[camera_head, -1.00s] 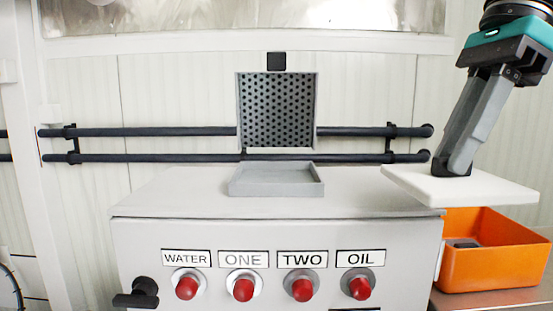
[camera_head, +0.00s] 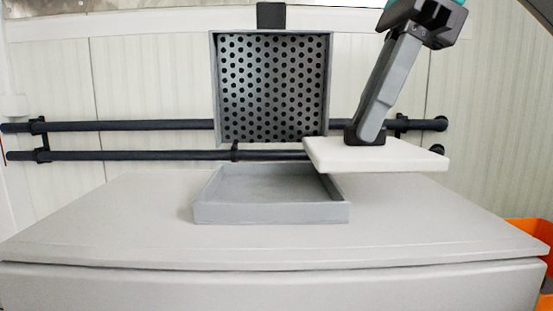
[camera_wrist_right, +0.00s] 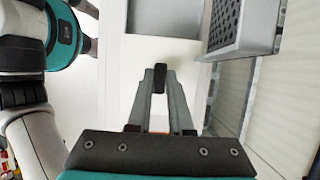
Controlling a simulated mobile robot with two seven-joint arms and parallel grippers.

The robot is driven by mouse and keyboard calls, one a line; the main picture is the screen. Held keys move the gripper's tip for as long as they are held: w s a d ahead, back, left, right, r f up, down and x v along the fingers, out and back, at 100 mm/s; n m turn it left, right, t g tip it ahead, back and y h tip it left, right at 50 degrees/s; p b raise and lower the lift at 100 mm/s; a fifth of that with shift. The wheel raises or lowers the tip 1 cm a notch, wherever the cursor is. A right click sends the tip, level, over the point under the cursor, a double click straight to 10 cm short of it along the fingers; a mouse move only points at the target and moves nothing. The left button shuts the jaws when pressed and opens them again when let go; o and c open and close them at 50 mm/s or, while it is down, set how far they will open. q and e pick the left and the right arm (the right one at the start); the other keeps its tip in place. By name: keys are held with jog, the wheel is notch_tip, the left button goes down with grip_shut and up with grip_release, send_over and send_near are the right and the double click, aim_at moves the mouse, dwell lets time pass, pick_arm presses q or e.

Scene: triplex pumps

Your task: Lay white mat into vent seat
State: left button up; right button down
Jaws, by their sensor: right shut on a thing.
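The white mat (camera_head: 395,157) is a flat, thick white slab, held roughly level above the right part of the cabinet top. My right gripper (camera_head: 365,137) is shut on it from above. In the right wrist view the fingertips (camera_wrist_right: 160,78) meet on the mat (camera_wrist_right: 185,55). The vent seat (camera_head: 270,212) is a shallow grey open tray on the cabinet, and it looks empty. The mat is to its right and higher, its left end overlapping the tray's right back corner in the picture. My left gripper is not in view.
A raised perforated lid (camera_head: 271,85) stands behind the tray, close to the mat's left end. Dark pipes (camera_head: 110,125) run along the wall. The cabinet top (camera_head: 110,215) is clear around the tray. An orange bin (camera_head: 530,232) shows at the right edge.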

jog(key=a, duration=0.6)
jog(key=shift+a, duration=0.9)
jog(key=x, duration=0.2)
jog(key=shift+a+f, duration=0.15)
jog(key=shift+a, duration=0.15)
jog(key=shift+w+d+f, duration=0.1)
jog(key=shift+d+f, duration=0.05)
jog(key=shift+f, duration=0.5)
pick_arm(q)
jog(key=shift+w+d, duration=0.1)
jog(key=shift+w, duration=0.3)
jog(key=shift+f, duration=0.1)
